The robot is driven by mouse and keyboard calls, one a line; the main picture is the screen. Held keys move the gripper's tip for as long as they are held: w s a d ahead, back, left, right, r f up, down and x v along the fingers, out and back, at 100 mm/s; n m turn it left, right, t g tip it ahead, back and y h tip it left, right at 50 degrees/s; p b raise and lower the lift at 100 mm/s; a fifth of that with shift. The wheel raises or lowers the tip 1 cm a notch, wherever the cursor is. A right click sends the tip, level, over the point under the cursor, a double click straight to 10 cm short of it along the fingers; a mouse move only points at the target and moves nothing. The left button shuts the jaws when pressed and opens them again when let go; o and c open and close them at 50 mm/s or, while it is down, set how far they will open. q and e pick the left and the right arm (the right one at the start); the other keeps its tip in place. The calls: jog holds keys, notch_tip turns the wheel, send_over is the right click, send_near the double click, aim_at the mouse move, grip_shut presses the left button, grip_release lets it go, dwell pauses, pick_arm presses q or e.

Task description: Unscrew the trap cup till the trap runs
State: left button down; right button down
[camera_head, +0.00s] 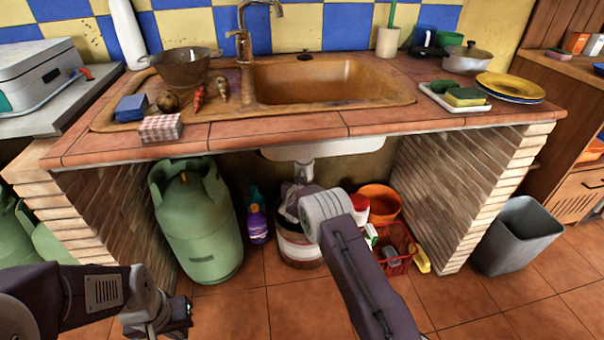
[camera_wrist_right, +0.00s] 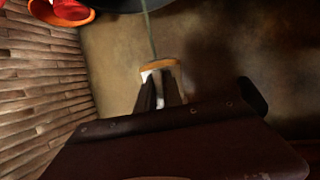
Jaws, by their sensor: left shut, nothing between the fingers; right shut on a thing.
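The white trap pipe (camera_head: 304,171) comes down under the sink (camera_head: 320,80) in the head view; its lower part is hidden by my right arm. In the right wrist view, my right gripper (camera_wrist_right: 161,92) is shut on the trap cup, a pale piece with an orange-brown rim (camera_wrist_right: 160,67). A thin pale line (camera_wrist_right: 149,30), which looks like a stream, runs between that rim and a dark round shape (camera_wrist_right: 128,5) at the top edge. A white and brown bucket (camera_head: 298,246) stands below the trap. My left gripper (camera_head: 178,315) is shut and empty at the lower left.
A green gas cylinder (camera_head: 196,225) stands left under the counter, beside a purple bottle (camera_head: 257,226). An orange bowl (camera_head: 379,203) and a red basket (camera_head: 402,262) stand right of the bucket. Brick side walls bound the space. A grey bin (camera_head: 517,236) stands outside, right.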

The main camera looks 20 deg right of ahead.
pick_arm(q)
jog(key=shift+w+a+r+p, duration=0.1)
jog(key=shift+a+r+p, duration=0.1)
jog(key=shift+r+p, duration=0.4)
jog(key=shift+w+a+r+p, duration=0.1)
jog(key=shift+a+r+p, duration=0.15)
jog(key=shift+r, duration=0.5)
pick_arm(e)
jog(key=shift+w+a+r+m+g+h, duration=0.3)
jog(key=shift+a+m+h, duration=0.1)
jog(key=shift+m+h, duration=0.35)
jog(key=shift+f, duration=0.1)
jog(key=c, duration=1.5)
grip_release()
